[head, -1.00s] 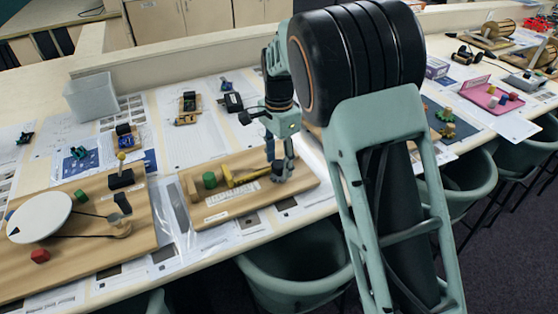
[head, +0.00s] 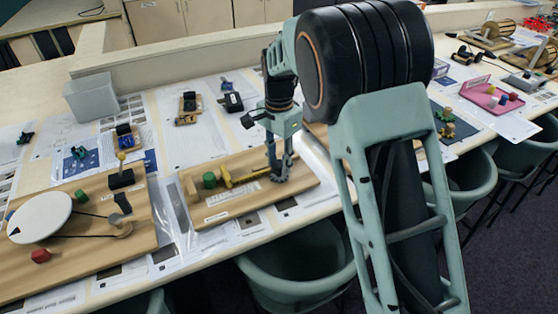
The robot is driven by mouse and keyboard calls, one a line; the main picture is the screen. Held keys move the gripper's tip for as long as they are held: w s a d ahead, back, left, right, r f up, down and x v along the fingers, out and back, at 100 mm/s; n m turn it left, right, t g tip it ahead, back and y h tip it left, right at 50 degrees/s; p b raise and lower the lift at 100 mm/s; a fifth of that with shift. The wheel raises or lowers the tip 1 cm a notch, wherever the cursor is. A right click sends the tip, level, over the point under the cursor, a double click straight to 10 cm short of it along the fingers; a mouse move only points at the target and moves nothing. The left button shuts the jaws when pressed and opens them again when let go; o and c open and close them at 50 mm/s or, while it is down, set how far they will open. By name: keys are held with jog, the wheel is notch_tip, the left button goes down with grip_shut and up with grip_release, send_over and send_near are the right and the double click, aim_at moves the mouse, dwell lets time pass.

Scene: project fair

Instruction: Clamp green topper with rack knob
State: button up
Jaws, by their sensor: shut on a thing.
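The green topper (head: 209,180) is a small green cylinder on the left part of a wooden board (head: 214,212). The yellow rack (head: 247,176) lies along the board just to its right. A raised yellow piece at the rack's left end is close to the topper; I cannot tell whether they touch. My gripper (head: 279,174) points down at the rack's right end and is shut on the rack knob, which the fingers mostly hide.
On the left is another wooden board (head: 90,262) with a white disc (head: 40,217) and a red block (head: 41,256). A grey bin (head: 91,98) stands behind. Small models lie on paper sheets at the back. Green chairs (head: 300,262) stand along the front edge.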

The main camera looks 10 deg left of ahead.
aim_at(279, 164)
jog(key=n, duration=0.5)
jog(key=shift+n, duration=0.3)
jog(key=n, duration=0.5)
jog(key=shift+p, duration=0.3)
jog(key=n, duration=0.5)
jog(key=shift+r+n, duration=0.1)
jog(key=shift+n, duration=0.3)
jog(key=n+p, duration=0.1)
jog(key=n, duration=0.4)
jog(key=shift+n, duration=0.3)
jog(key=o, duration=1.2)
jog(key=shift+c, duration=0.2)
notch_tip(279, 164, up, 12)
